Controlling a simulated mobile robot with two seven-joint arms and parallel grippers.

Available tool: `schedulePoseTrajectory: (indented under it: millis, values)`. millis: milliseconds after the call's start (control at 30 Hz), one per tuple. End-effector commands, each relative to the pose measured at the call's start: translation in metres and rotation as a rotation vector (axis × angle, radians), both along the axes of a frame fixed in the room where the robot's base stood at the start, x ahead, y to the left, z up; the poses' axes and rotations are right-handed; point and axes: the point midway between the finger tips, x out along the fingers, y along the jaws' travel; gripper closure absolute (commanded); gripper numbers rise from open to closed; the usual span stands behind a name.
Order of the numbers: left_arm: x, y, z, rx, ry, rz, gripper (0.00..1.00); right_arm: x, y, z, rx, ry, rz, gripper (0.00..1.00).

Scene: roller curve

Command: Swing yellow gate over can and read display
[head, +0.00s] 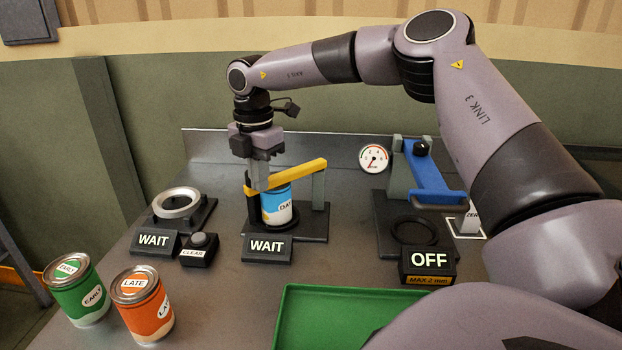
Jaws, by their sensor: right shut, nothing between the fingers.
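The yellow gate (300,173) is a bar running from a grey post on the right across the top of a blue-and-white can (277,208). The can stands upright on a dark base, its label partly readable as "DAY". The display (266,247) in front of it reads "WAIT". My right gripper (259,183) points down at the gate's left end, shut with nothing held. Its fingers overlap the bar in the picture; I cannot tell whether they touch it. The can's lid is mostly hidden by the bar. My left gripper is out of view.
A ring stand (178,203) with another "WAIT" sign (154,242) and a "CLEAR" button (198,243) is at left. Green (76,291) and orange (143,307) cans stand front left. A blue-handled press (432,175), gauge (374,159), "OFF" sign (428,262) and green tray (330,291) occupy the right.

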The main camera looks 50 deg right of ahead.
Motion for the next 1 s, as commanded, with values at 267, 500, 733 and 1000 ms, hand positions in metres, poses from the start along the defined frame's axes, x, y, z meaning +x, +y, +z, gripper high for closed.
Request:
schedulePoseTrajectory:
  millis: [267,500,733,1000]
  values:
    - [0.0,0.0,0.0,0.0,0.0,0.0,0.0,0.0,0.0,0.0,0.0,0.0,0.0,1.0]
    - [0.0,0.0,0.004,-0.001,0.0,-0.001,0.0,0.011,-0.001,0.001,-0.001,0.001,-0.001,1.0]
    - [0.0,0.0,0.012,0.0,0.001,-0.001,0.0,0.022,-0.002,0.002,-0.001,0.0,0.0,1.0]
    - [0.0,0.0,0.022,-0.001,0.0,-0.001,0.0,0.033,-0.003,0.001,0.0,0.0,0.001,1.0]
